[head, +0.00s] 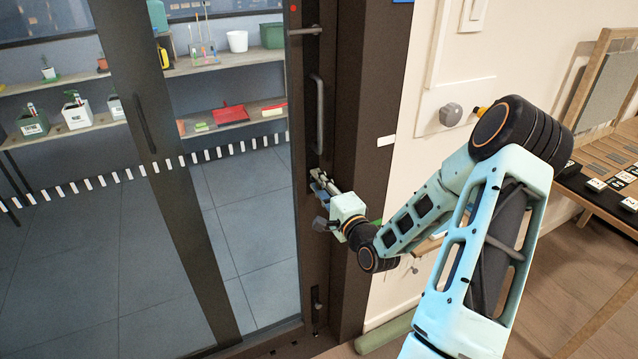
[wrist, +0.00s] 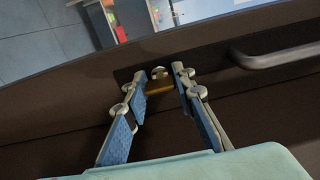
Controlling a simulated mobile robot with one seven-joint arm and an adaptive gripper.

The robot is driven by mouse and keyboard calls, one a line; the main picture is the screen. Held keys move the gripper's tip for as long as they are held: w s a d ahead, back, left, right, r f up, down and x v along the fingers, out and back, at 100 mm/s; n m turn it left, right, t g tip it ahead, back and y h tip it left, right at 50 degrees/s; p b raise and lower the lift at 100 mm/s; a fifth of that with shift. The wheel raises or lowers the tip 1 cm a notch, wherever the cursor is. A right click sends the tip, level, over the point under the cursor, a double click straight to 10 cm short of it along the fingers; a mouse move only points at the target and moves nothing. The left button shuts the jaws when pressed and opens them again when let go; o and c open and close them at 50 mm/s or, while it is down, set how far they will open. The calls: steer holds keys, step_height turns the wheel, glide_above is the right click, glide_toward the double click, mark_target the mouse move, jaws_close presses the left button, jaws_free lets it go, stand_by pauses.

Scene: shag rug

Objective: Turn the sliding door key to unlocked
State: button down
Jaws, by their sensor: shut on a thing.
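The sliding door (head: 309,240) has a dark brown frame around glass panes. In the wrist view, a small brass-coloured key (wrist: 159,88) sits at a round silver lock (wrist: 160,71) on the brown frame. My gripper (wrist: 162,80) has its blue-padded fingers on either side of the key and is shut on it. In the head view my gripper (head: 320,183) reaches the door frame just below the long vertical handle. The key and lock are hidden there behind the fingers. I cannot tell which way the key is turned.
A long grey pull handle (head: 319,115) stands out beside the gripper; it also shows in the wrist view (wrist: 275,57). A lever handle (head: 305,31) is higher up, and a dark fitting (head: 316,303) is low on the frame. Shelves with pots (head: 237,41) stand behind the glass.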

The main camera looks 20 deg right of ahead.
steer(key=c, duration=1.6)
jaws_free()
steer(key=shift+s, duration=0.1)
steer(key=s, duration=1.2)
steer(key=shift+d, duration=0.2)
steer(key=shift+w, duration=0.1)
